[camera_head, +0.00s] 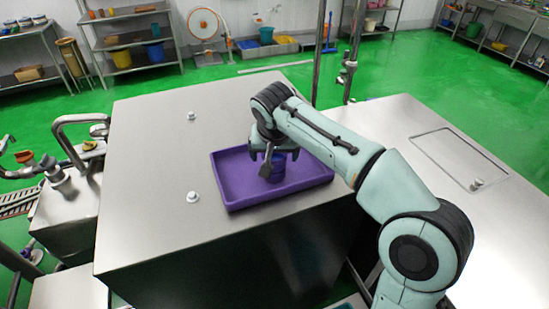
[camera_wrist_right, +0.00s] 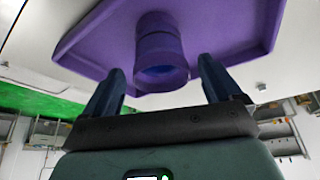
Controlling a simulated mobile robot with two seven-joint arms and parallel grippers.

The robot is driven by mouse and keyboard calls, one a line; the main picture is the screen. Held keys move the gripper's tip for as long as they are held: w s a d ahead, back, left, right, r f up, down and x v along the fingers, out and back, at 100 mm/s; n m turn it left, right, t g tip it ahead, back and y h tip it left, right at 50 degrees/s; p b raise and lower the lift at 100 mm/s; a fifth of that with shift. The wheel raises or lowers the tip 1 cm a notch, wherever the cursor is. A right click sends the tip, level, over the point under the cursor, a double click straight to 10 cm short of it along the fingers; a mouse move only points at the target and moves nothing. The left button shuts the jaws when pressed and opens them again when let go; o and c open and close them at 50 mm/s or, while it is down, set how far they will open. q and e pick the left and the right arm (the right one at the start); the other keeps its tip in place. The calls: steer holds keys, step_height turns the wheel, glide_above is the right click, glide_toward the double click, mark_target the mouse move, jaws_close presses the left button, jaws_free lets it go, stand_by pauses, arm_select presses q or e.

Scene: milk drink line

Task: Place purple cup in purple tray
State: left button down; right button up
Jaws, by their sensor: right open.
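The purple cup (camera_head: 277,169) stands inside the purple tray (camera_head: 236,184) on a steel table, under my right gripper (camera_head: 267,157) in the head view. In the right wrist view the cup (camera_wrist_right: 160,52) shows between and beyond the two dark fingers of my right gripper (camera_wrist_right: 161,85), with the tray (camera_wrist_right: 225,35) behind it. The fingers are apart, with a gap on both sides of the cup. The gripper partly hides the cup in the head view. My left gripper is not in view.
The steel table top (camera_head: 150,150) is clear to the left of the tray, apart from small white knobs (camera_head: 192,196). Pipes and a valve (camera_head: 75,150) stand beyond its left edge. Another steel surface (camera_head: 400,125) with a hatch lies to the right.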

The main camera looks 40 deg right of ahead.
steer(key=v, duration=0.7)
steer(key=shift+p, duration=0.4)
